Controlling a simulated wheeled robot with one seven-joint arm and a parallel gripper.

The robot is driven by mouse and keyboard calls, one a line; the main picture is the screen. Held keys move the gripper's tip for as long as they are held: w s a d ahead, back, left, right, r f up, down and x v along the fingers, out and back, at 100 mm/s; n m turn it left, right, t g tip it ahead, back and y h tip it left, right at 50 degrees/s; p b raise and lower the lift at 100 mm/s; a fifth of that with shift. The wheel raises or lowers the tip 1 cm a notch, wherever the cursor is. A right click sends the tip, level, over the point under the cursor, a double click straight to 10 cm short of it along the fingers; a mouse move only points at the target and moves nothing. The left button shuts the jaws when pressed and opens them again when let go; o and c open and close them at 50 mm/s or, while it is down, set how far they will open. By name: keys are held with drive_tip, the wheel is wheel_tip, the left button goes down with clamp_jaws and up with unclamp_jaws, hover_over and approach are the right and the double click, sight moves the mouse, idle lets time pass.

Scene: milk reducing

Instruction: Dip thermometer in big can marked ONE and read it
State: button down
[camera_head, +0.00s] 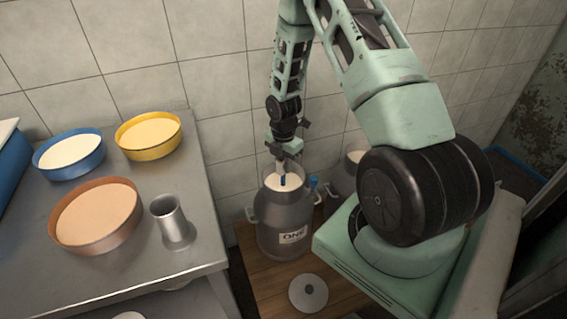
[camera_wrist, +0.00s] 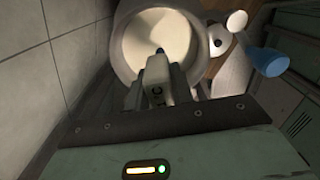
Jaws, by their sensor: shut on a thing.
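The big metal can marked ONE (camera_head: 285,222) stands on a wooden board, open and filled with pale milk (camera_wrist: 155,40). My gripper (camera_head: 287,160) is above the can's mouth, pointing down. It is shut on the thermometer (camera_head: 282,180), a slim thing with a blue part that shows just over the milk. In the wrist view the thermometer (camera_wrist: 158,68) has a pale body with lettering, and its blue end lies against the milk. I cannot tell how deep its tip is, and no reading is legible.
A metal table at left holds a blue pan (camera_head: 69,168), a yellow pan (camera_head: 148,136), a copper pan (camera_head: 97,215) and a metal cup (camera_head: 172,222). A round lid (camera_head: 308,292) lies on the wooden board (camera_head: 262,287). A blue-topped item (camera_wrist: 268,60) is close to the can's right side. The tiled wall is close behind.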

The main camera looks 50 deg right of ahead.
drive_tip(key=shift+r, duration=0.1)
wheel_tip(320, 180, up, 10)
drive_tip(key=p, duration=0.9)
